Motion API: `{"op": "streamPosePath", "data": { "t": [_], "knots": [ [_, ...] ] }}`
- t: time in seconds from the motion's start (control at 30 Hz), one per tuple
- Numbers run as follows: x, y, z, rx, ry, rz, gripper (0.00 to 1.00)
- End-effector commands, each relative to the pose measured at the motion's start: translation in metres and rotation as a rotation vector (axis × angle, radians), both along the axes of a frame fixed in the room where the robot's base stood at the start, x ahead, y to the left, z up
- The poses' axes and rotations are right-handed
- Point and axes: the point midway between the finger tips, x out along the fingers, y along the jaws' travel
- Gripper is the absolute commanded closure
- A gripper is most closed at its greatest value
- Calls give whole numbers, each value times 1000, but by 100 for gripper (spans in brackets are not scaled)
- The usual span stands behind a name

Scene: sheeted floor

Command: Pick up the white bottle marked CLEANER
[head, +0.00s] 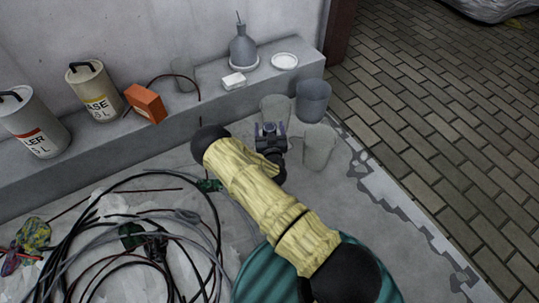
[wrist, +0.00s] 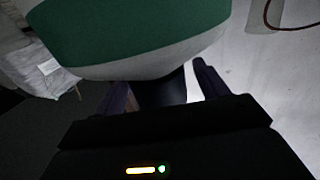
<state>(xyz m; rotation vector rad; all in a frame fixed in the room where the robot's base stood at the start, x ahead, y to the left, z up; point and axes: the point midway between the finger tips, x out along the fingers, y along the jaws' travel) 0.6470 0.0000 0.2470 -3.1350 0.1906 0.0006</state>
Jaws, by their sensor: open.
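I see no readable word CLEANER in either view. In the wrist view, a rounded green and off-white body (wrist: 135,60) fills the top, close beyond the fingers; no print shows, and I cannot tell if it is the bottle. My gripper (wrist: 162,88) is open, its two dark fingers apart below that body; touching cannot be told. In the head view my gripper (head: 270,131) is beyond my yellow-sleeved arm, near several grey buckets, and its fingers are not clear. A pale canister (head: 37,128) with a red band and partial letters "LER" stands far left on the ledge.
Another pale canister (head: 94,92), an orange box (head: 145,103), a grey spouted flask (head: 243,50), a white block (head: 233,81) and a white dish (head: 285,61) stand on the ledge. Tangled cables (head: 130,240) cover the left floor.

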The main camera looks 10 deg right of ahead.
Motion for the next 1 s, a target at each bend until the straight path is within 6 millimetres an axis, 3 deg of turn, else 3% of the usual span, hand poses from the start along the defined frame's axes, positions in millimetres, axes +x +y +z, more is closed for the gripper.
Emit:
{"op": "streamPosePath", "data": {
  "t": [0.13,0.67,1.0],
  "knots": [
    [11,-2,-1,0,-1,-1,27],
    [11,-2,1,-1,0,-1,27],
    [11,-2,1,-1,0,-1,94]
  ]
}}
